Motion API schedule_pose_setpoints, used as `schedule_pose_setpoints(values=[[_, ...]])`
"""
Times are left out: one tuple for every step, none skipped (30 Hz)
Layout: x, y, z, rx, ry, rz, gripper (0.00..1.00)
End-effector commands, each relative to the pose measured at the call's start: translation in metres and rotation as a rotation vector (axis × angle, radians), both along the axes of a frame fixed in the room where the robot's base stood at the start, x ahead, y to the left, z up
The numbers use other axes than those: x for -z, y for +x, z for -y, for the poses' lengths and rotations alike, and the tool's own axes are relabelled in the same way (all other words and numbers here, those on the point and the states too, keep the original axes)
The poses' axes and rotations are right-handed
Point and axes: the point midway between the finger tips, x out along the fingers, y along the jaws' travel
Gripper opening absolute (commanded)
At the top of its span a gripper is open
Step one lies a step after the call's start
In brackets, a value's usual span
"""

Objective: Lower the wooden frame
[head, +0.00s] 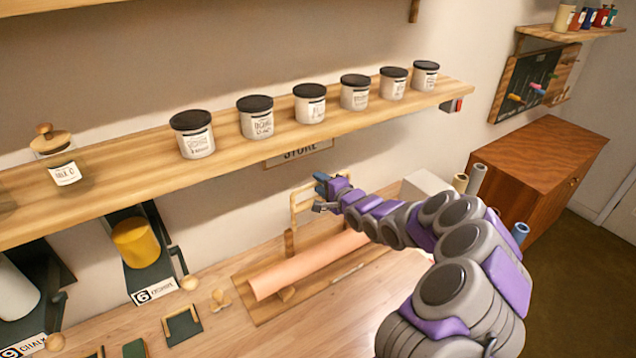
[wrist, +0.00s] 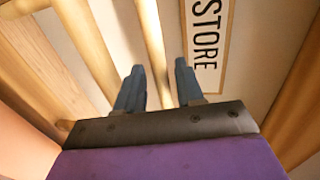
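The wooden frame (head: 293,211) stands upright at the back of the table, behind a pinkish-orange roll. My gripper (head: 322,185) is at the upper right part of the frame, under the shelf. In the wrist view, my gripper (wrist: 157,82) is open, its two blue-grey fingers apart. A pale round bar of the wooden frame (wrist: 151,40) runs through the gap seen between the fingers. I cannot tell whether the bar is between the fingertips or beyond them. Nothing is gripped. My arm hides part of the frame's right side.
The pinkish-orange roll (head: 312,263) lies on a wooden board below the frame. A shelf (head: 225,162) with several lidded jars runs above. A STORE sign (head: 300,153) hangs under it and shows close in the wrist view (wrist: 207,50). A yellow roll (head: 134,243) is at left.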

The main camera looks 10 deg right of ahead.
Motion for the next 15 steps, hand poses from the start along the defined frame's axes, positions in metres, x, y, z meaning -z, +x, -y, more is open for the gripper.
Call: schedule_pose_setpoints(values=[[0.002, 0.004, 0.0, 0.0, -0.001, 0.0, 0.37], [0.002, 0.006, 0.0, 0.0, 0.001, 0.001, 0.37], [0.002, 0.008, 0.0, 0.0, 0.003, 0.001, 0.37], [0.002, 0.01, 0.001, 0.001, 0.004, 0.002, 0.37], [0.002, 0.011, 0.0, 0.001, 0.004, 0.002, 0.37], [0.002, 0.012, 0.0, 0.0, 0.003, 0.002, 0.37], [0.002, 0.013, -0.001, 0.0, 0.003, 0.002, 0.37], [0.002, 0.014, -0.002, 0.001, 0.002, 0.002, 0.37], [0.002, 0.014, -0.004, 0.001, 0.002, 0.002, 0.37], [0.002, 0.014, -0.005, 0.001, 0.001, 0.002, 0.37], [0.002, 0.015, -0.006, 0.001, 0.001, 0.002, 0.37], [0.002, 0.015, -0.006, 0.001, -0.001, 0.001, 0.37], [0.002, 0.014, -0.007, 0.001, -0.001, 0.001, 0.37], [0.002, 0.014, -0.008, -0.001, -0.003, 0.001, 0.37], [0.002, 0.015, -0.01, -0.001, -0.004, 0.001, 0.37]])
